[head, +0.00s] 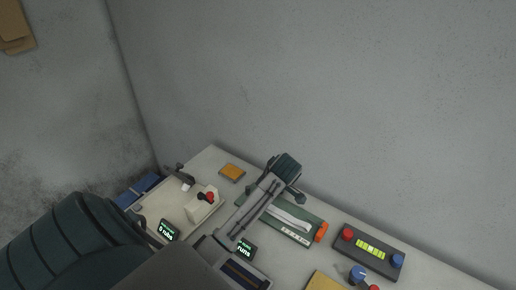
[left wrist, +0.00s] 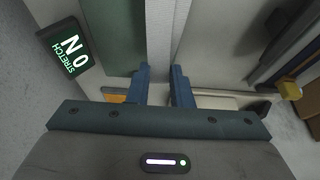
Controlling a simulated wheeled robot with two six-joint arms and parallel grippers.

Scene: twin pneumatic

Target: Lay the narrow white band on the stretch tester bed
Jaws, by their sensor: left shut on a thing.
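My left gripper (left wrist: 158,75) is shut on a white band (left wrist: 160,30), which runs away from between its blue fingers in the left wrist view. I cannot tell whether this is the held band. My right gripper is out of view.
A cream device with a red knob (head: 208,197) stands to the left, and an orange pad (head: 232,172) lies behind it. A dark box with a lit yellow-green display (head: 371,249) stands to the right. The wall closes off the back of the bench.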

